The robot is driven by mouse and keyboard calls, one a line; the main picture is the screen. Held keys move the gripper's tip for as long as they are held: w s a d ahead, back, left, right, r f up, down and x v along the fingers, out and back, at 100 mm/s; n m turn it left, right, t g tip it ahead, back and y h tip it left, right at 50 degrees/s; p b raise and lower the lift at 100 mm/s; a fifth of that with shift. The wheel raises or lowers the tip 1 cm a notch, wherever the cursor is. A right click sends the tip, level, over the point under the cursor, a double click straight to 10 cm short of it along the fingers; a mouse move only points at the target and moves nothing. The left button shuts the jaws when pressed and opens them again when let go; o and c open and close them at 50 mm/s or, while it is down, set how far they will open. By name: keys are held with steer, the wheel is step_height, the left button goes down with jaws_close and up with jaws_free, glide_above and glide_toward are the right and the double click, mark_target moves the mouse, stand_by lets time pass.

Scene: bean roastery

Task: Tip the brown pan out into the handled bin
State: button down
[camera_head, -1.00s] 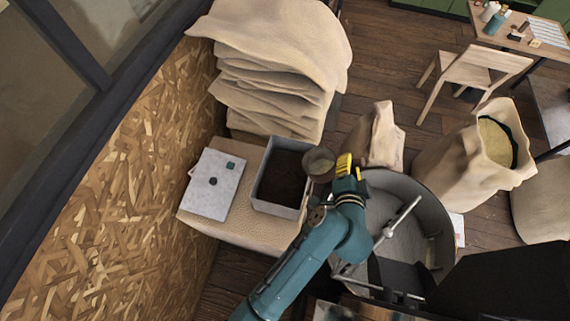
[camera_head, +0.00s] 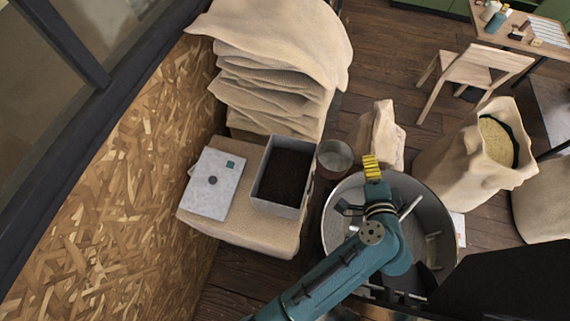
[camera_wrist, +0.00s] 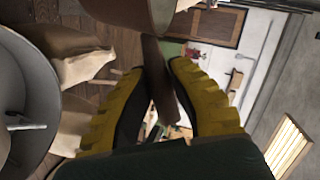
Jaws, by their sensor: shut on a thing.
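The brown pan (camera_head: 334,156) hangs in the air just right of the grey bin, its round opening facing the head camera. In the wrist view the pan (camera_wrist: 128,12) is at the top edge, its handle running back between the yellow fingers. My gripper (camera_head: 370,166) is shut on that handle; it also shows in the wrist view (camera_wrist: 155,68). I cannot tell whether anything is in the pan. The grey rectangular bin (camera_head: 275,208) stands on a burlap-covered stack, left of the pan, with dark brown stuff inside. I cannot make out its handles.
A round metal drum (camera_head: 438,205) lies beneath my arm. An open sack of beans (camera_head: 455,145) stands to the right. An OSB wall borders the left.

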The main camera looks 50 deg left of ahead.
steer(key=shift+r, duration=0.15)
step_height(320, 180, up, 6)
steer(key=p, duration=0.5)
stand_by(0.3)
